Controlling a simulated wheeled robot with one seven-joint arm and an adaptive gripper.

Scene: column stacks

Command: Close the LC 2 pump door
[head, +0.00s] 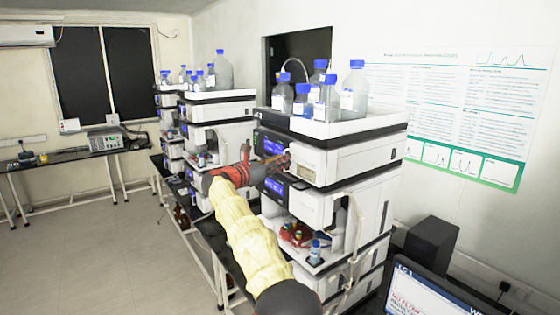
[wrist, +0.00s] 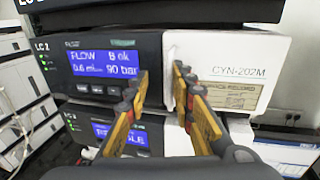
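The LC 2 pump (wrist: 100,60) fills the upper part of the wrist view, with a lit blue display reading flow B ok and 90 bar. Its white door (wrist: 225,60), marked CYN-202M and carrying a paper label, is right of the display. The door looks roughly flush with the front; I cannot tell whether a small gap is left. My gripper (wrist: 162,82) is open and empty, its yellow-padded fingers in front of the seam between display and door. Contact is unclear. In the head view the pump (head: 340,160) is in the nearest stack, partly hidden by my arm.
Below the pump is another module with a blue display (wrist: 120,135). Blue-capped bottles (head: 354,90) stand in a tray on the stack. More stacks (head: 215,120) stand behind, and a monitor (head: 425,295) is at lower right. The floor (head: 100,240) at left is clear.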

